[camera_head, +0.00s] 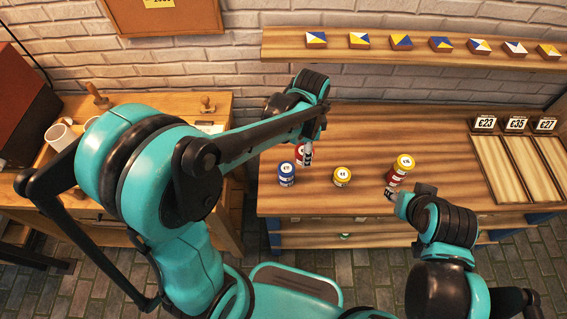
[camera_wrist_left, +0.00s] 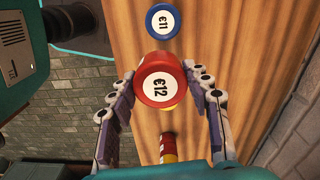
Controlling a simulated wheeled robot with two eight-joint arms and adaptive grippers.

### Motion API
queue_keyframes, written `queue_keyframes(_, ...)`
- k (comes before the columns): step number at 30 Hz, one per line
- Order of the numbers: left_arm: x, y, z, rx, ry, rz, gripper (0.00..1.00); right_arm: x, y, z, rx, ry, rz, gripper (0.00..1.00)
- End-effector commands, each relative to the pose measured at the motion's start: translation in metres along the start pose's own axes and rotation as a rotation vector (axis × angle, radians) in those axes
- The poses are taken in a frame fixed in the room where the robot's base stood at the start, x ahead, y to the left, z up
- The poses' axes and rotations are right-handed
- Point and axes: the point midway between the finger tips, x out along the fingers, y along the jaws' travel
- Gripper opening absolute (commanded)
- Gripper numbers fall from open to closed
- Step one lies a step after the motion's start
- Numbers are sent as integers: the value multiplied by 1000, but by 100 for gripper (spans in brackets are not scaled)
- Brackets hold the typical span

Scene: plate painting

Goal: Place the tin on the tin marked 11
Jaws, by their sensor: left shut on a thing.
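The blue tin marked 11 (camera_head: 287,174) stands upright on the bench, and it also shows at the top of the left wrist view (camera_wrist_left: 163,21). A red tin marked 12 (camera_wrist_left: 160,82) is between the fingers of my left gripper (camera_wrist_left: 162,78), which is shut on it. It looks larger than the blue tin in the left wrist view, so it appears raised. In the head view my left gripper (camera_head: 306,154) partly hides the red tin, behind and right of the blue one. My right gripper (camera_head: 391,195) is low beside a stack of tins; its fingers are too small to judge.
A yellow tin (camera_head: 342,177) stands right of the blue tin. A yellow-topped stack with red below (camera_head: 401,168) stands further right. Trays (camera_head: 497,172) with price signs lie at the bench's right end. A shelf (camera_head: 410,48) with patterned blocks runs above. Bench between tins is clear.

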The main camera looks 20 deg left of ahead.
Motion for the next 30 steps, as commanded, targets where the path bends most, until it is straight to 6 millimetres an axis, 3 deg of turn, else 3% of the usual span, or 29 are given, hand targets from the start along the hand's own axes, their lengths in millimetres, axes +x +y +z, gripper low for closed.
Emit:
queue_keyframes(3, 18, -8, 26, -6, 0, 0, 16, 8, 0, 6, 0, 0, 0, 40)
queue_keyframes(9, 30, -15, 46, -1, 0, 0, 16, 12, 0, 8, 0, 0, 0, 40)
queue_keyframes(13, 37, -16, 48, 0, 0, 0, 16, 14, 0, 10, 0, 0, 0, 40)
queue_keyframes(20, 70, -16, 48, 1, 0, 0, 16, 26, 0, 19, 0, 0, 0, 40)
queue_keyframes(30, 73, -15, 48, 0, 0, 0, 16, 27, 0, 19, 0, 0, 0, 40)
